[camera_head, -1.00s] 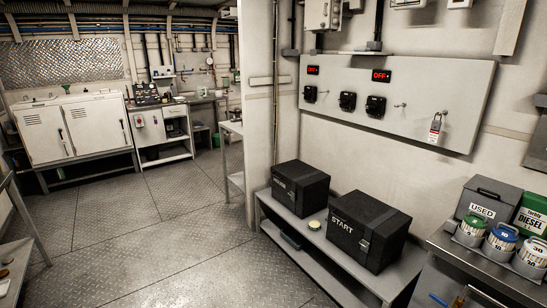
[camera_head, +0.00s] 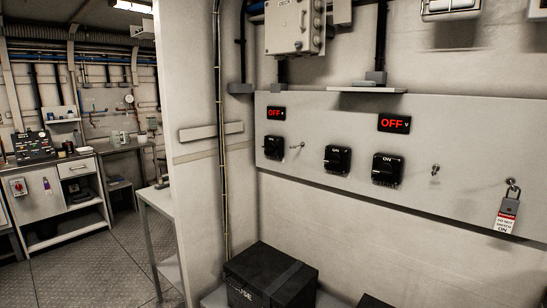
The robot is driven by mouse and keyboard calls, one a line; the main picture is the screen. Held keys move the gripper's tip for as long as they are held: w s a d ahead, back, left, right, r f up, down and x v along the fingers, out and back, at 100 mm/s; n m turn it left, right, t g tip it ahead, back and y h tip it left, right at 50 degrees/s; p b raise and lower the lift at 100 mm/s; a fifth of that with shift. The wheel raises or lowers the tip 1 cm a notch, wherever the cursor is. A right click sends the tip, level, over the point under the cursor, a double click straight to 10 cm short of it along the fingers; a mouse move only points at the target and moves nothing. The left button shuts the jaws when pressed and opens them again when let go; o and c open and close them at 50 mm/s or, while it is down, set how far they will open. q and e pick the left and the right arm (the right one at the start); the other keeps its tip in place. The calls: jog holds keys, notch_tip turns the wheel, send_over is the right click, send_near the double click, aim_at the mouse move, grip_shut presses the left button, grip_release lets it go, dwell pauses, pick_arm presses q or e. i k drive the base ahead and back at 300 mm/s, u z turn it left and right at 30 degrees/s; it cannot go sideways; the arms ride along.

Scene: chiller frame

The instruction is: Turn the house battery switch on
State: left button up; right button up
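A pale switch panel (camera_head: 330,190) is fixed to the wall. It carries three black rotary switches: a left one (camera_head: 274,148), a middle one (camera_head: 338,159) and a right one (camera_head: 388,169). The middle and right switches have small white lettering, seemingly "ON". Two red displays sit above them, a left one (camera_head: 277,113) and a right one (camera_head: 394,123), both reading OFF. I cannot tell which switch is the house battery's from any label. A black battery box (camera_head: 270,278) with partly readable lettering ending "USE" stands below. Neither of my grippers is in view.
A padlock (camera_head: 508,208) with a red and white warning tag hangs at the panel's right. Small metal posts (camera_head: 435,170) stick out of the panel. A grey electrical box (camera_head: 292,28) hangs above. A side table (camera_head: 158,205) stands left of the wall edge; the floor (camera_head: 95,270) there is clear.

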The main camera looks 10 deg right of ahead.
aim_at(270, 147)
jog(key=z, duration=0.55)
jog(key=i, duration=1.3)
jog(key=z, duration=0.55)
